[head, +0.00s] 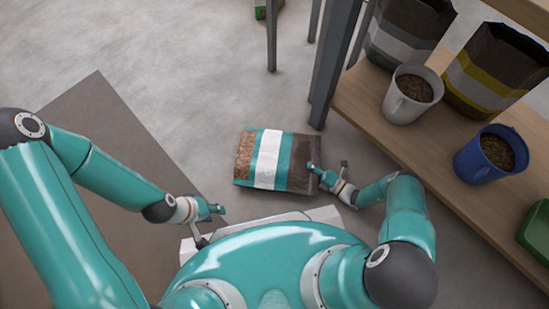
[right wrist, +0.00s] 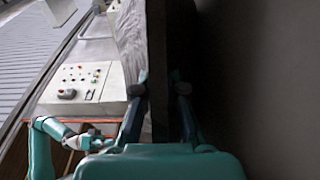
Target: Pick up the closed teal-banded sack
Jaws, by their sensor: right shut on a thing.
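The teal-banded sack (head: 268,160) is dark brown, with teal stripes either side of a white band and a pellet-coloured left end. It is in front of me in the head view; whether it touches the floor is unclear. My right gripper (head: 328,176) is shut on its right edge. In the right wrist view the fingers (right wrist: 160,108) sit either side of the sack's dark edge (right wrist: 160,60). My left gripper (head: 212,222) is empty with its fingers spread, below and left of the sack, apart from it.
A brown mat (head: 90,130) lies left. The right wrist view shows a control panel (right wrist: 85,85).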

